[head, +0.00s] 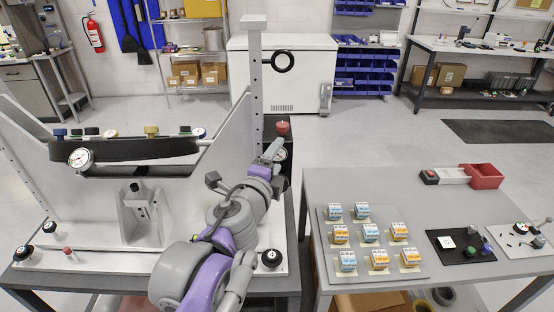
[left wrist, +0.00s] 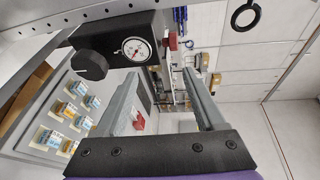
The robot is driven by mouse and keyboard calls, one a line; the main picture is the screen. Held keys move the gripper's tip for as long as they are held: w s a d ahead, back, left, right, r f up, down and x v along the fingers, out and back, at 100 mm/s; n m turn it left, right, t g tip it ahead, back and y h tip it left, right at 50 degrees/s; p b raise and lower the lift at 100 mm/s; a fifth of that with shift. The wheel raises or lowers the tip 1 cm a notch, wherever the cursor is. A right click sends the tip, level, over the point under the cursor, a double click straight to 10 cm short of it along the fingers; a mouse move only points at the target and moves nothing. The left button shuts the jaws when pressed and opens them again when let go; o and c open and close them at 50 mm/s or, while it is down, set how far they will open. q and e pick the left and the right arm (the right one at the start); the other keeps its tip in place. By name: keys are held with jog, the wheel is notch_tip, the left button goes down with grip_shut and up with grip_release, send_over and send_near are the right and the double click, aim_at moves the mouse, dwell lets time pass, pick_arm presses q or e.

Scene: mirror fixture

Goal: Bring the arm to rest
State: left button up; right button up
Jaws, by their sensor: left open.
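My left arm comes up from the bottom middle of the head view. Its gripper (head: 268,158) is beside the upright post of the mirror fixture (head: 100,250), close to a dial gauge (head: 281,154) and a red knob (head: 283,128). In the left wrist view the two fingers of this gripper (left wrist: 162,82) stand apart with nothing between them. A dark block with a dial gauge (left wrist: 134,48) and a black knob (left wrist: 88,64) is just beyond the left finger; I cannot tell whether they touch. My right gripper is in neither view.
The fixture's tall post (head: 256,80) and black ring (head: 283,61) rise behind my gripper.

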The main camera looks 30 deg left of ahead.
pick_arm(q)
jog(key=shift+w, duration=0.25)
jog(key=s+f+n+g+y, duration=0.2)
jog(key=s+f+n+g, duration=0.35)
jog(key=f+n, duration=0.6)
jog(key=s+d+f+n+g+h, duration=0.2)
jog(key=s+d+f, duration=0.3)
jog(key=f, duration=0.3)
jog(key=s+d+f+n+g+h, duration=0.2)
jog(key=s+d+f+g+h, duration=0.1)
jog(key=s+d+f, duration=0.2)
notch_tip(320, 180, down, 4)
jog(key=shift+s+h, duration=0.4)
jog(key=shift+s, duration=0.7)
jog(key=shift+n, duration=0.25)
